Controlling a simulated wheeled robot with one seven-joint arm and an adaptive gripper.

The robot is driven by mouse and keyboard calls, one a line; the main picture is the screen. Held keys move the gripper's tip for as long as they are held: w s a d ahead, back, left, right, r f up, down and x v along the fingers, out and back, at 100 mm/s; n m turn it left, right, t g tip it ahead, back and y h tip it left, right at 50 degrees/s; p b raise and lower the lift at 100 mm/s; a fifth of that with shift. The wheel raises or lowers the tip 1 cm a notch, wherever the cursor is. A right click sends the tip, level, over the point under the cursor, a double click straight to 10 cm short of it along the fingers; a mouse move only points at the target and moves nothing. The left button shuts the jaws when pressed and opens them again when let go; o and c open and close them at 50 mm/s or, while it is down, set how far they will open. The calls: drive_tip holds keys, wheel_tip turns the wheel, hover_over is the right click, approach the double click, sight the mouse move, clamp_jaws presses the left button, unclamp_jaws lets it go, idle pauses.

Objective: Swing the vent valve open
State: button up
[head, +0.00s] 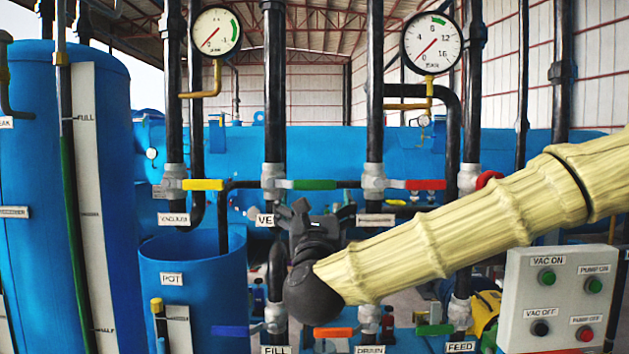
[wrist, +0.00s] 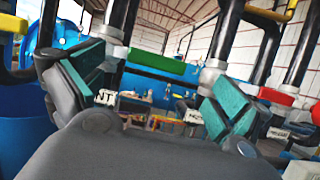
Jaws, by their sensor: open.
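The vent valve has a green lever (head: 312,184) that points right from its grey body (head: 272,181), across the vertical black pipe. The VENT label (head: 264,220) below it is partly covered by my gripper. My gripper (head: 302,212) is just below and in front of the green lever. In the wrist view, my gripper (wrist: 152,92) has its two teal-padded fingers spread wide with nothing between them. The green lever (wrist: 155,66) shows beyond and between the fingers, slightly tilted in the picture. I see no contact with it.
A yellow vacuum lever (head: 203,184) is to the left and a red lever (head: 425,184) to the right on neighbouring pipes. Blue (head: 230,331), orange (head: 334,332) and green (head: 435,330) levers are below. A control box (head: 556,300) stands at the right.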

sight(315, 182)
drive_tip(key=p+x, duration=0.2)
drive_tip(key=x, duration=0.7)
drive_tip(key=shift+f+p, duration=0.1)
drive_tip(key=shift+p, duration=0.3)
drive_tip(key=c, duration=1.3)
